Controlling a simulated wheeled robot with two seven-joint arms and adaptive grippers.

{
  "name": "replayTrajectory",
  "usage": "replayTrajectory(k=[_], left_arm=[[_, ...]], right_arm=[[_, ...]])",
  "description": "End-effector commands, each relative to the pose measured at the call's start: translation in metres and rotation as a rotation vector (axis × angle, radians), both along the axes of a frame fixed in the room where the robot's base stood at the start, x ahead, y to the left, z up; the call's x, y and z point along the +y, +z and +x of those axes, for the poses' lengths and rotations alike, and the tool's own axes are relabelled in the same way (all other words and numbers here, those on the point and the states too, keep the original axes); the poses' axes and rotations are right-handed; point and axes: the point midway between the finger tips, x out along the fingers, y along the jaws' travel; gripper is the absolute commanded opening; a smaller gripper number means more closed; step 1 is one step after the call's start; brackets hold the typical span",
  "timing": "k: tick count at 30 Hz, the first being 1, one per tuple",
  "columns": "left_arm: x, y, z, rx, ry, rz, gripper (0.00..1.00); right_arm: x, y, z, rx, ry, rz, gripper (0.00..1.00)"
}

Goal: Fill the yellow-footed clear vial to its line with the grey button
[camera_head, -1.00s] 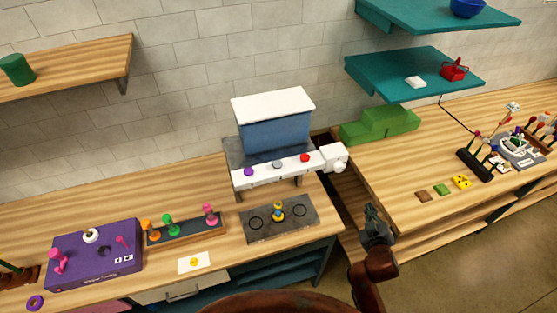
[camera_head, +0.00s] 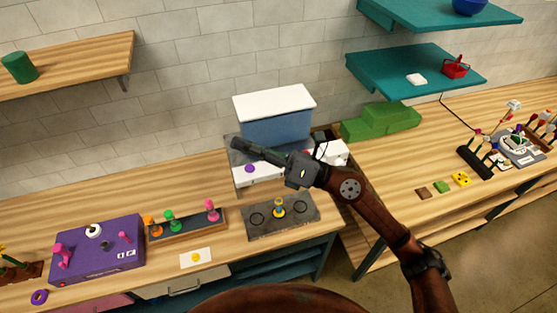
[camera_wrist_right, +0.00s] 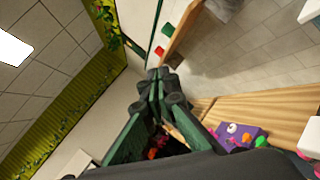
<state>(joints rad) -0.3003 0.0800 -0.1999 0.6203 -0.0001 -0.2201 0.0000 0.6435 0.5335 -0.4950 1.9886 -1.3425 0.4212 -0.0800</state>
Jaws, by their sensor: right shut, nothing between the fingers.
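The yellow-footed vial (camera_head: 279,208) stands upright on the dark mat (camera_head: 298,228) in front of the dispenser, between two dark rings. Its line and contents are too small to make out. The dispenser (camera_head: 275,128) is blue with a white lid and a white front panel. Its purple button (camera_head: 249,168) shows; the grey button is hidden behind my right gripper. My right gripper (camera_head: 237,144) reaches across the panel from the right, fingers shut and empty, its tips above and left of the purple button. It also shows in the wrist view (camera_wrist_right: 156,84). My left gripper is out of view.
A purple box (camera_head: 97,253) and a rack (camera_head: 187,225) with colored vials stand left of the mat. A card (camera_head: 196,258) with a yellow dot lies in front. Green blocks (camera_head: 381,123) sit on the right bench, across a gap.

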Motion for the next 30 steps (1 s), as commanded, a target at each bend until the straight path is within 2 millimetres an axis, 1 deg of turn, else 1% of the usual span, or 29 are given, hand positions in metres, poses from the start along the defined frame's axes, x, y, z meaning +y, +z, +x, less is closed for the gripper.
replayTrajectory(k=[1,2,3,5,6,8,9,12,15,18,22,30], left_arm=[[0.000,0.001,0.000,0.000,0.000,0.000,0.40],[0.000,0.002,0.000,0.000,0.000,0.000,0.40],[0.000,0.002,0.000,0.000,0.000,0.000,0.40],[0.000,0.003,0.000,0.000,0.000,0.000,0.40],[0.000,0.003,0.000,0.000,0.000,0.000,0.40],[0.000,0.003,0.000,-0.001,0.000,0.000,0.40],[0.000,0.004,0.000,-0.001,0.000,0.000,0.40],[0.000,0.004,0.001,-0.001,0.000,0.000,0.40],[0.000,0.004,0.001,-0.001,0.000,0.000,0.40],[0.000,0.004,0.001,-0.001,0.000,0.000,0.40],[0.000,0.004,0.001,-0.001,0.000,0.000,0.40],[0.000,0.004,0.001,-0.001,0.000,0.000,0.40]], right_arm=[[0.022,-0.013,-0.008,-0.125,0.031,-0.177,0.00],[0.030,-0.026,-0.009,-0.190,0.043,-0.284,0.00],[0.037,-0.044,-0.007,-0.270,0.051,-0.427,0.00],[0.036,-0.069,0.006,-0.381,0.046,-0.644,0.00],[0.030,-0.083,0.019,-0.444,0.030,-0.786,0.00],[0.012,-0.097,0.045,-0.520,-0.010,-0.987,0.00],[-0.003,-0.101,0.062,-0.558,-0.043,-1.107,0.00],[-0.038,-0.100,0.095,-0.606,-0.120,-1.321,0.00],[-0.063,-0.093,0.115,-0.623,-0.179,-1.450,0.00],[-0.078,-0.087,0.126,-0.627,-0.215,-1.519,0.00],[-0.084,-0.084,0.130,-0.628,-0.232,-1.548,0.00],[-0.083,-0.085,0.130,-0.628,-0.231,-1.546,0.00]])
